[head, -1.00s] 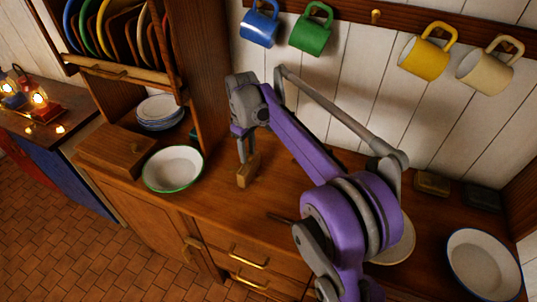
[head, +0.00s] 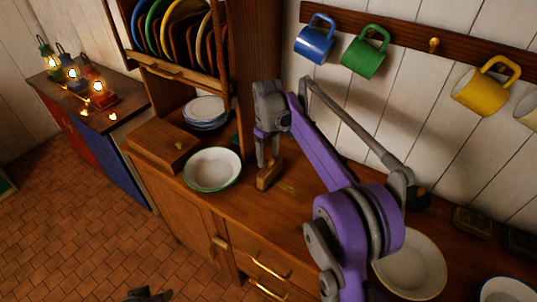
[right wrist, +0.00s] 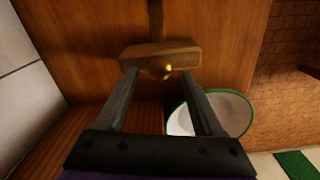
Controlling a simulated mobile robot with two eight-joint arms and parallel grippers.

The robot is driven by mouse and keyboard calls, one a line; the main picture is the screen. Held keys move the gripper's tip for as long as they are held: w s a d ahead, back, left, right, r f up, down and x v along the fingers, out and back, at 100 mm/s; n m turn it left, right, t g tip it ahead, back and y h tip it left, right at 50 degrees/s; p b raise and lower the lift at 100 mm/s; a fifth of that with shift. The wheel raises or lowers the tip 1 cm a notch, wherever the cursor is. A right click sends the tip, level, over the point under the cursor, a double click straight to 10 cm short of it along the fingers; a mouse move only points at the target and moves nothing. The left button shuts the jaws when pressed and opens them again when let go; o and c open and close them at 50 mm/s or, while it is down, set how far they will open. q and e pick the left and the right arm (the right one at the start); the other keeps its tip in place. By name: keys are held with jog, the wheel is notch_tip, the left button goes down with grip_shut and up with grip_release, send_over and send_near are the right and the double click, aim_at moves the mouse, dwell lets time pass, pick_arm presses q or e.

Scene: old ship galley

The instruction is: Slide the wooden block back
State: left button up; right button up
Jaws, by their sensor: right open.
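The wooden block (head: 268,176) is a small brown piece on the wooden counter (head: 290,212), right of the white bowl with the green rim (head: 213,169). A pale strip in the counter runs from it to the right. In the right wrist view the block (right wrist: 150,53) lies across the fingertips, with a small brass knob between them. My right gripper (right wrist: 160,74) is open, pointing down at the block; its fingertips are at the block's near edge, and contact is hard to tell. A dark grey part at the bottom of the head view appears to be my left gripper (head: 148,294), mostly cut off.
A wooden box (head: 162,148) and stacked plates (head: 205,111) stand left, beside the bowl. A plate rack (head: 175,76) is above. A cream plate (head: 412,268) lies on the right of the counter. Mugs, including a blue one (head: 315,40), hang on the wall.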

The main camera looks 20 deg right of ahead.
jog(key=shift+s+r, duration=0.1)
jog(key=shift+r, duration=0.05)
notch_tip(320, 180, up, 11)
jog(key=p, duration=0.1)
jog(key=shift+f, duration=0.2)
dwell(0.4)
jog(key=s+f+m+t, duration=0.1)
jog(key=s+m+t, duration=0.2)
jog(key=s, duration=1.1)
jog(key=s+f+m+t, duration=0.2)
jog(key=s+f, duration=1.1)
jog(key=s, duration=0.4)
jog(key=shift+s+a+m+t, duration=0.15)
jog(key=shift+s+m+t, duration=0.05)
jog(key=shift+m+t, duration=0.2)
